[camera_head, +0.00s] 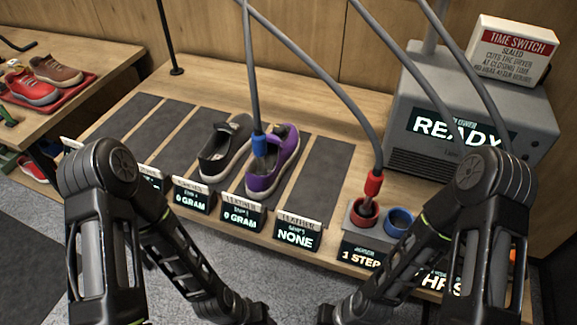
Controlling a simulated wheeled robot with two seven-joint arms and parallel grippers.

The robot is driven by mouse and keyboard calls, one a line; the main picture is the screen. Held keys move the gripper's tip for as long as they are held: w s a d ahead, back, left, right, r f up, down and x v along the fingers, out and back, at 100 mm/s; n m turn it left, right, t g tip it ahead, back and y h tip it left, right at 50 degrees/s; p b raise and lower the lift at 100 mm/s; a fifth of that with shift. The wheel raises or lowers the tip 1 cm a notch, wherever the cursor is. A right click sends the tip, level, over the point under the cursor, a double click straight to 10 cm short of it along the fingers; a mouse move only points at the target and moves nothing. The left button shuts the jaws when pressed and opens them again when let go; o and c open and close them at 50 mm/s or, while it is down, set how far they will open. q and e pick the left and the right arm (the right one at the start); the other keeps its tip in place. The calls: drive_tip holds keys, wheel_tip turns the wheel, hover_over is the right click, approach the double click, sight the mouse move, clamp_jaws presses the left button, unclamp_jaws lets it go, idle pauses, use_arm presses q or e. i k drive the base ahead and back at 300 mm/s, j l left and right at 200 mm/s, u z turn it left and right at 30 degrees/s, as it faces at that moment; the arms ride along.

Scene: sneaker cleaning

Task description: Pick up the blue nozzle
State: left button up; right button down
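The blue nozzle (260,146) hangs on the end of a grey hose, upright at the opening of the purple sneaker (283,165). Its lower tip shows against the shoe's opening; I cannot tell whether it touches the shoe. A round blue-rimmed holder (398,218) at the front right of the table has no nozzle in it. Both my arms reach down to the bottom edge of the picture, well in front of and below the nozzle. My gripper fingers are not visible on either side.
A red nozzle (373,184) stands in the red holder (362,215) beside the blue one. A grey sneaker (225,149) sits left of the purple one. Small display signs (242,212) line the table's front. A grey machine (470,120) reading READY stands at right, with hoses hanging before it.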

sight(258, 137)
drive_tip(key=z, duration=1.3)
drive_tip(key=k+l, duration=0.2)
drive_tip(key=k, duration=0.2)
drive_tip(key=k+l, duration=0.2)
drive_tip(key=k, duration=0.15)
drive_tip(key=k+l, duration=0.15)
drive_tip(key=k, duration=0.25)
